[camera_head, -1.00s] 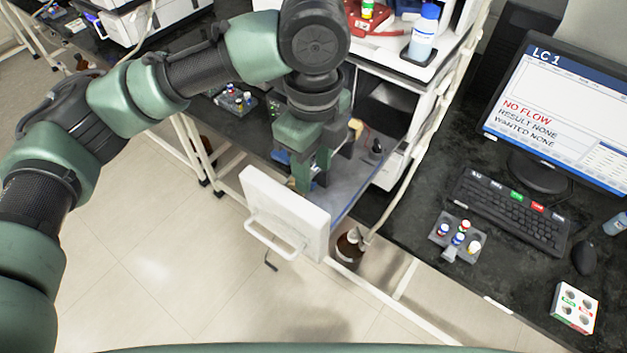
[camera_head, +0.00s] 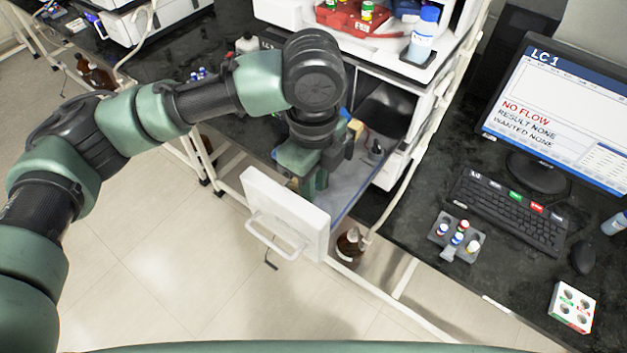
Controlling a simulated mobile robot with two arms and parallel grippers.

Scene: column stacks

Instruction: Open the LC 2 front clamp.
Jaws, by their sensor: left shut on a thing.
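An open drawer with a white front (camera_head: 285,212) and a handle sticks out of a white instrument stack. My left gripper (camera_head: 312,186) reaches down into this drawer, just behind the front panel. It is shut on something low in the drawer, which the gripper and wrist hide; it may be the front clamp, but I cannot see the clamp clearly. A black knob (camera_head: 376,149) stands at the right in the drawer, and a small orange-yellow part (camera_head: 355,126) shows behind the gripper. No LC 2 label is readable. My right gripper is not in view.
The instrument stack (camera_head: 420,80) rises behind and right of the drawer, with a blue-capped bottle (camera_head: 423,38) on it. A monitor (camera_head: 560,110) marked LC 1, a keyboard (camera_head: 510,212) and vial racks lie right. A brown bottle (camera_head: 349,243) stands below the drawer.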

